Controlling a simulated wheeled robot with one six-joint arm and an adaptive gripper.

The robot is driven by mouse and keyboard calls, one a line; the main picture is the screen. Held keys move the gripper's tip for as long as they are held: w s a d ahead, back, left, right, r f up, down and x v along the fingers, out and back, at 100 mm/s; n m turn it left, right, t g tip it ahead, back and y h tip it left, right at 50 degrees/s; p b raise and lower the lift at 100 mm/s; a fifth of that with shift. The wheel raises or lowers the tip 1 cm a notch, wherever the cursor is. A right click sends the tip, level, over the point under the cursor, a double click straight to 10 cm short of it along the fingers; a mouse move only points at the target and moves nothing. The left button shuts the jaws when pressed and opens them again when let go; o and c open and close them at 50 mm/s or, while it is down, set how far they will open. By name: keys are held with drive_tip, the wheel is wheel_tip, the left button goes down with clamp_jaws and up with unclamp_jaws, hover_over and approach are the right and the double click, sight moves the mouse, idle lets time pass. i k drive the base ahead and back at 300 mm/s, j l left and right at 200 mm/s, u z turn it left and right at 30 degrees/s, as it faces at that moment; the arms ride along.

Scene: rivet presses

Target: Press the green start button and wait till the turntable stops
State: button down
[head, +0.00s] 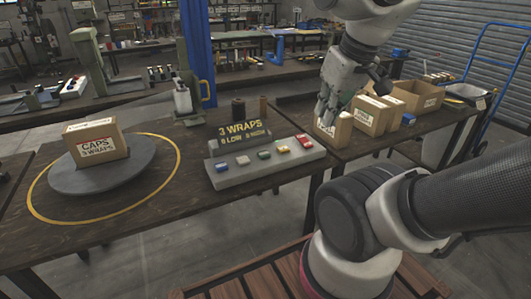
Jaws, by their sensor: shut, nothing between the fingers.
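The control panel (266,171) is a grey sloped box on the table with a row of coloured buttons. The green button (264,155) sits near the middle of the row, left of a yellow button (283,150) and a red one (304,140). A sign (240,131) behind the buttons reads "3 WRAPS". The round grey turntable (70,182) is at the left with a cardboard box (98,147) labelled "CAPS 3 WRAPS" on it. My gripper (324,122) is shut and empty, right of and above the panel, in front of a small carton. It is apart from the green button.
A yellow ring (62,217) is marked on the table around the turntable. Several cardboard boxes (372,117) stand on the right bench. The table in front of the panel is clear.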

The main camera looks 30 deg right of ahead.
sight(264, 154)
drive_tip(key=i+l, duration=0.2)
drive_tip(key=l, duration=0.15)
drive_tip(key=i+l, duration=0.2)
drive_tip(key=l, duration=0.15)
drive_tip(key=i+l, duration=0.2)
drive_tip(key=l, duration=0.15)
drive_tip(key=i+l, duration=0.15)
drive_tip(key=l, duration=0.2)
drive_tip(key=k, duration=0.65)
drive_tip(key=z, duration=1.65)
drive_tip(key=k+j, duration=0.2)
drive_tip(key=j, duration=0.15)
drive_tip(key=k+j, duration=0.15)
drive_tip(key=j, duration=0.2)
drive_tip(key=k+j, duration=0.2)
drive_tip(key=j, duration=0.15)
drive_tip(key=k+j, duration=0.15)
drive_tip(key=j, duration=0.2)
